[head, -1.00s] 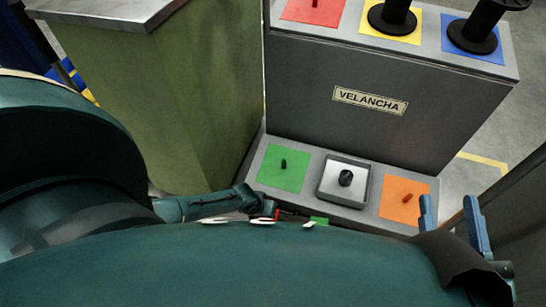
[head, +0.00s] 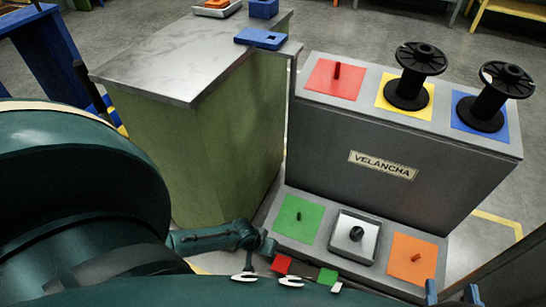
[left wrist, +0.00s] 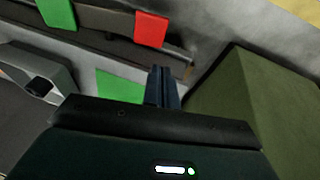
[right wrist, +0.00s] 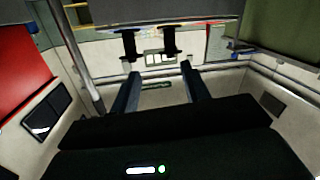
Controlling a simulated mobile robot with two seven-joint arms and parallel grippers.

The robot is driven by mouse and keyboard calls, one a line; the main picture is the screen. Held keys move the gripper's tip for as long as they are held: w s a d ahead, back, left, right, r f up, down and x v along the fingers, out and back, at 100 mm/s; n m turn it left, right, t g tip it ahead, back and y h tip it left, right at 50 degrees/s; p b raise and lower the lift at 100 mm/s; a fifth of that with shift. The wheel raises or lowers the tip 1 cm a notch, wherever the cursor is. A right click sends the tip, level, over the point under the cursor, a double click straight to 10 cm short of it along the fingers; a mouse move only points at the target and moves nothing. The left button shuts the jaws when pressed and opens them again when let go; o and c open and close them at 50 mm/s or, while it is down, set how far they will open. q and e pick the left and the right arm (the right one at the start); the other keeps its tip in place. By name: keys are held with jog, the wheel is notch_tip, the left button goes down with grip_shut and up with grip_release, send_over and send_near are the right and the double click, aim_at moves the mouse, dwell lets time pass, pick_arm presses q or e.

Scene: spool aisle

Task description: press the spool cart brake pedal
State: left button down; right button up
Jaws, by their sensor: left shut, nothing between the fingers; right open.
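The spool cart (head: 400,190) is grey with a VELANCHA plate. Low at its near side are a red pedal (head: 281,264) and a green pedal (head: 327,276); no marking that I can read says which is the brake. In the left wrist view the red pedal (left wrist: 151,30) and green pedal (left wrist: 57,12) hang from a dark bar. My left gripper (left wrist: 162,72) is shut and empty, apart from the red pedal in that picture. In the head view its wrist is just left of the red pedal. My right gripper (head: 452,290) is open and empty, right of the orange pad.
The cart's low shelf has a green pad (head: 290,228), a grey tray (head: 340,258) with a black knob and an orange pad (head: 422,250). Two black spools (head: 408,85) stand on top. A green cabinet (head: 190,150) stands close left of the cart. Floor shows behind.

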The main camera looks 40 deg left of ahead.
pick_arm(q)
jog(key=shift+a+p+v, duration=0.15)
jog(key=shift+p+v, duration=0.1)
jog(key=shift+v, duration=0.5)
jog(key=shift+a+p+v, duration=0.2)
jog(key=shift+p+v, duration=0.05)
jog(key=shift+v, duration=0.5)
pick_arm(e)
jog(key=shift+s+d+f+m+g+h, duration=0.15)
jog(key=shift+d+m+g+h, duration=0.2)
jog(key=shift+g, duration=0.35)
pick_arm(q)
jog(key=shift+s, duration=0.1)
pick_arm(e)
jog(key=shift+a, duration=0.1)
